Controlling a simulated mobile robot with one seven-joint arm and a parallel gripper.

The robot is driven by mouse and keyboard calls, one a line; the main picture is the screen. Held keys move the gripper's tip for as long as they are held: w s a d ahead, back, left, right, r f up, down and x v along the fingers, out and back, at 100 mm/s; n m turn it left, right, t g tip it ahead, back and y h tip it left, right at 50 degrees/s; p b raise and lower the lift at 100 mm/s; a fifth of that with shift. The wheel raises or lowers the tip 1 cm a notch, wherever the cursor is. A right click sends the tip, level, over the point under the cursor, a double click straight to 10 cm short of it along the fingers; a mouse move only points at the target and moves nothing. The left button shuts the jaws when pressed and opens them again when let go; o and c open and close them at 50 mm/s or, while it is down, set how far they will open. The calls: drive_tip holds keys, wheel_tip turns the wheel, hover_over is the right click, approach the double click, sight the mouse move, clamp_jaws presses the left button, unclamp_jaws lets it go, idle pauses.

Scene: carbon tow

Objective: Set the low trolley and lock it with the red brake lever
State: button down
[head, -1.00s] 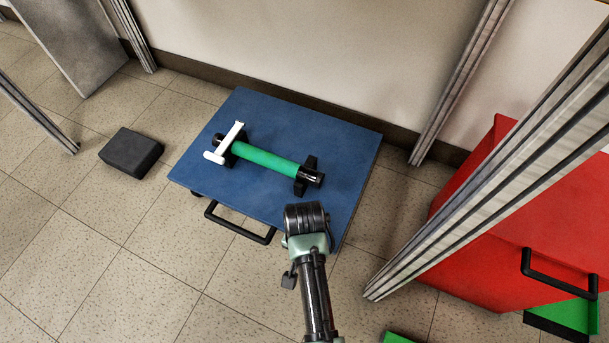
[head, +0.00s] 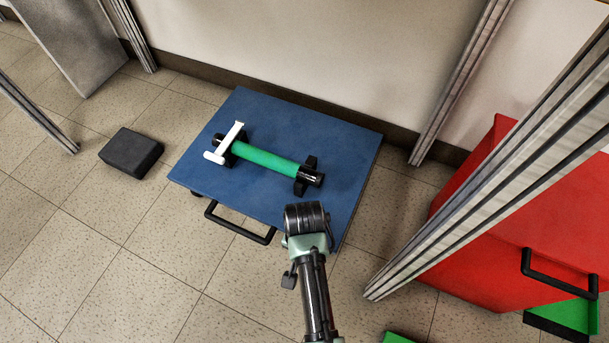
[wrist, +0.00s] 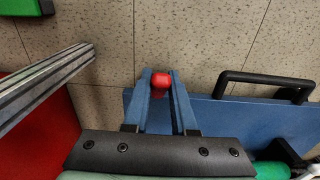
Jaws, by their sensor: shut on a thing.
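The low trolley (head: 340,165) is a flat blue platform on the tiled floor, close to the back wall. Its black handle (head: 240,226) faces the near side, and the handle also shows in the wrist view (wrist: 262,78). In the wrist view the red brake lever (wrist: 160,80) shows as a round red knob at the trolley's edge. My gripper (wrist: 160,84) has its two blue fingers shut on this knob, one on each side. In the head view my arm reaches the trolley's near right corner and hides the lever and the fingertips.
A green roll (head: 265,159) lies in black supports on the trolley, with a white bracket (head: 225,143) at its left end. A metal post (head: 500,170) and a red cabinet (head: 480,215) stand close on the right.

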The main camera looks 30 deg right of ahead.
drive_tip(key=shift+s+a+p, duration=0.1)
drive_tip(key=shift+p, duration=0.2)
drive_tip(key=shift+s+a+f+t+h+p, duration=0.3)
drive_tip(key=shift+t+h+p, duration=0.3)
drive_tip(key=shift+h+p, duration=0.3)
drive_tip(key=f+t+h+b, duration=0.2)
drive_tip(key=h+b, duration=0.1)
drive_tip(key=f+t+h+b, duration=0.1)
drive_tip(key=f+t+h, duration=0.1)
drive_tip(key=shift+s+a, duration=0.2)
drive_tip(key=shift+a, duration=0.2)
drive_tip(key=shift+b, duration=0.35)
drive_tip(key=shift+r, duration=0.1)
drive_tip(key=c, duration=0.7)
unclamp_jaws()
